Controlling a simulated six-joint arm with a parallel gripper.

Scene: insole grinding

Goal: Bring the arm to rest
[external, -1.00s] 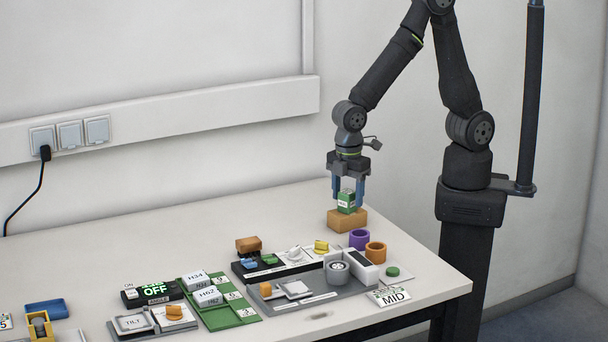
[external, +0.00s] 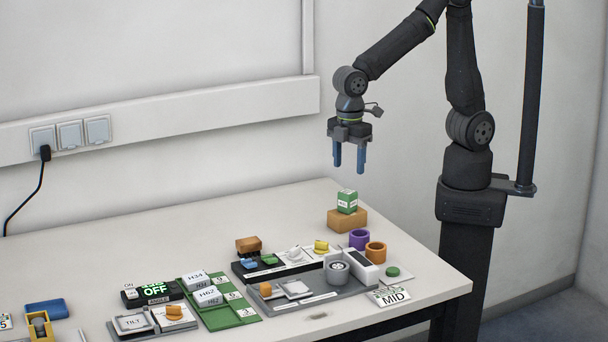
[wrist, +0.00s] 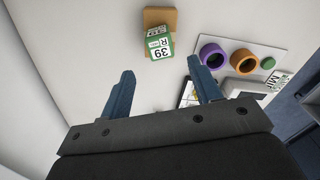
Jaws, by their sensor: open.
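My gripper (external: 349,168) is open and empty, with its blue fingers pointing down, held in the air well above the table. Below it a green and white block (external: 347,201) rests on top of an orange-brown block (external: 346,219) at the back right of the table. In the wrist view my open fingers (wrist: 162,90) are apart with nothing between them. The green and white block (wrist: 159,45), marked 39 R, shows ahead of the fingertips, clear of them, on the orange-brown block (wrist: 160,15).
The wall stands behind. The air around my gripper is clear.

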